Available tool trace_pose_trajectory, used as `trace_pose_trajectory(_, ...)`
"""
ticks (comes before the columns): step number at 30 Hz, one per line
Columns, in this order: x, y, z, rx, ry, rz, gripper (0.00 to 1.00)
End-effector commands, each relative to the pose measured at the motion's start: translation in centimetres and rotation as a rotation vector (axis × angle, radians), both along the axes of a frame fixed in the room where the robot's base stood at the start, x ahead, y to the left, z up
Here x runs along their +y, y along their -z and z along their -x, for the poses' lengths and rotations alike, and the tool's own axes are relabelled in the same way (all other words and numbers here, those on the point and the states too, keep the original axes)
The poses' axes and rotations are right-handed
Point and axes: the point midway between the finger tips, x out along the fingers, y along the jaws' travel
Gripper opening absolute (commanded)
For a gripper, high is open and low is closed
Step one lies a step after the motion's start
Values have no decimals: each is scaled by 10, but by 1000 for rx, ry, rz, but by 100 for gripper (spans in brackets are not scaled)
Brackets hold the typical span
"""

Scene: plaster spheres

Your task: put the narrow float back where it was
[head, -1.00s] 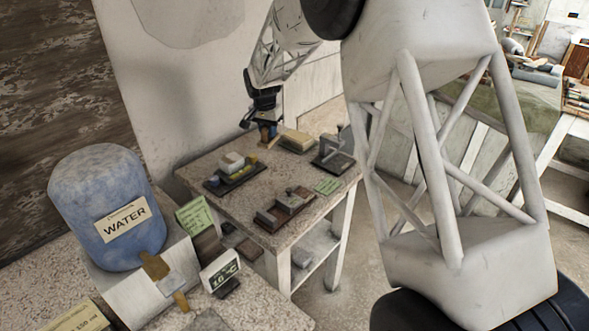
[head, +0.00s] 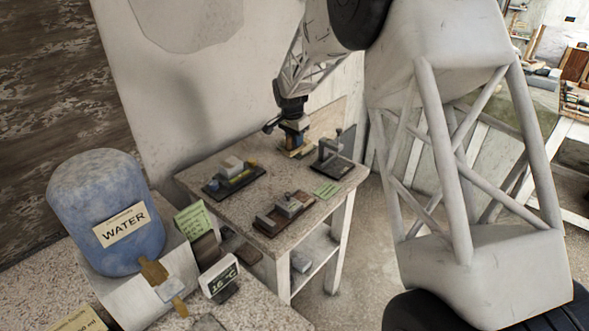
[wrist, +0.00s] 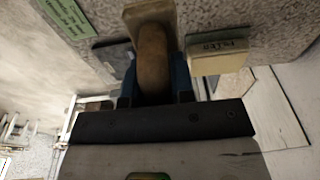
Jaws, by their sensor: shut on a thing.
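My gripper (wrist: 154,88) is shut on the rounded wooden handle of the narrow float (wrist: 152,58) in the wrist view. The blue fingers stand on both sides of the handle. A pale tan end of the float shows beyond it at the top of the picture. In the head view my gripper (head: 293,142) is low over the back part of the speckled table (head: 215,165). The float is mostly hidden there by the gripper. I cannot tell whether the float touches the tabletop.
A pale labelled block (wrist: 218,57) lies close to the right finger in the wrist view. On the table are a dark tray with blocks (head: 240,183), a brown tray with grey blocks (head: 283,216), a small metal stand (head: 334,158) and a green note (head: 327,190).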

Motion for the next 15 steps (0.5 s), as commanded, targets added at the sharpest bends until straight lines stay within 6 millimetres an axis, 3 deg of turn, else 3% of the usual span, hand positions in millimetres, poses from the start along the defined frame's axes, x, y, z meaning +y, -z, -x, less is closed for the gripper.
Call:
trace_pose_trajectory(9, 0, 37, 0, 1, -1, 0, 4)
trace_pose_trajectory(15, 0, 46, 0, 1, -1, -1, 4)
